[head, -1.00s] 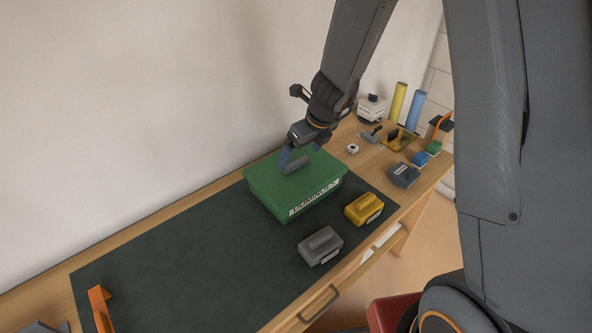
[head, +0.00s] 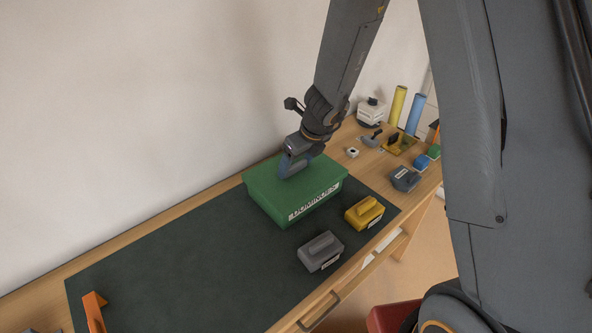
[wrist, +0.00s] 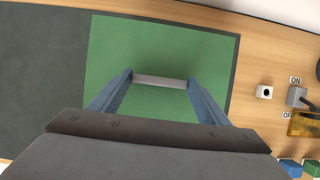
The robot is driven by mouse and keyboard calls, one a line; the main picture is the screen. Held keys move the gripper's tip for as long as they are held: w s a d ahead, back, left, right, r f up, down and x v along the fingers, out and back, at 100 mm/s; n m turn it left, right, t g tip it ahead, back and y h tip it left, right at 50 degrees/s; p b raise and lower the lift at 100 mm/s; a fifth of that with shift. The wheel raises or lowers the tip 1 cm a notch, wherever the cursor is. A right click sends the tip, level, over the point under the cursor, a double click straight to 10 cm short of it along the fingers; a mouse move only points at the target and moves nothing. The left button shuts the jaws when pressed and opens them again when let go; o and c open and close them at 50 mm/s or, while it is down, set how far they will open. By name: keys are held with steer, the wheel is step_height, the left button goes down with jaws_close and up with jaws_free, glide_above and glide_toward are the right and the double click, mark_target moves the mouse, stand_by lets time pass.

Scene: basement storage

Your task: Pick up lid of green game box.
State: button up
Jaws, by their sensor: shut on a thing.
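The green game box (head: 270,204) sits on the dark mat with its lid (head: 318,177) on top. The lid fills the middle of the wrist view (wrist: 200,50). My gripper (head: 286,170) is over the lid, pointing down. In the wrist view my gripper (wrist: 160,82) has its two blue fingers at either end of a pale grey bar-like handle (wrist: 160,81) on the lid, and it is shut on that handle. The lid shows no clear gap from the box.
A grey box (head: 320,252) and a yellow box (head: 364,212) with handles stand in front of the green box. A dark blue-grey box (head: 405,179) stands to the right. Yellow (head: 398,104) and blue (head: 415,113) cylinders stand at the back. The mat's (head: 180,270) left part is mostly clear.

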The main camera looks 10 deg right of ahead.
steer(key=shift+r, duration=0.1)
step_height(320, 180, up, 10)
steer(key=p, duration=0.6)
step_height(320, 180, up, 6)
steer(key=p, duration=0.5)
glide_above(297, 173)
stand_by(0.7)
